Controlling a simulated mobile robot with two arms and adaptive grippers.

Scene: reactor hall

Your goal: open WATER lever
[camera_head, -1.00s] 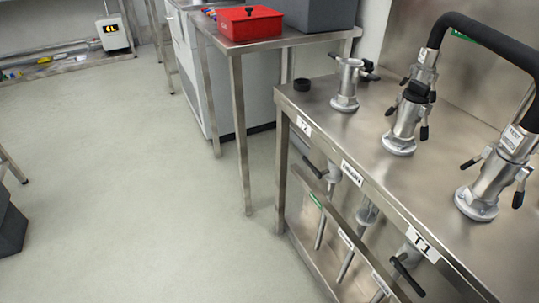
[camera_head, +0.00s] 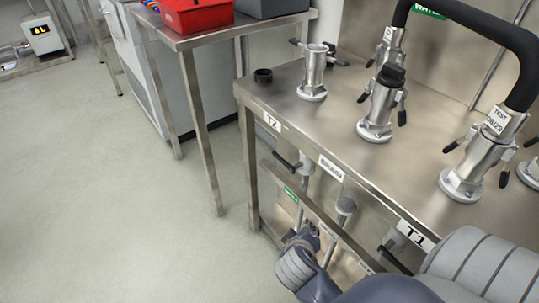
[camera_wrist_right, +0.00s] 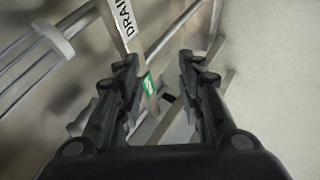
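A green label (camera_head: 290,194), too small to read in the head view, is on the lower rail of the steel bench. A black lever handle (camera_head: 286,162) sticks out from a pipe just above it, under the T2 sign. My right gripper (camera_head: 308,232) is low in front of the rail, below the green label and apart from the lever. In the right wrist view my right gripper (camera_wrist_right: 160,62) is open, with the green label (camera_wrist_right: 150,85) showing between its fingers. A small dark piece (camera_wrist_right: 168,98) also shows there; I cannot tell if it is the lever. My left gripper is out of view.
The steel bench top (camera_head: 330,115) carries metal couplings and a black hose (camera_head: 470,22). A DRAIN label (camera_wrist_right: 124,18) is near my left finger in the wrist view. A red box (camera_head: 195,14) is on the side table. Open floor (camera_head: 110,220) lies left of the bench.

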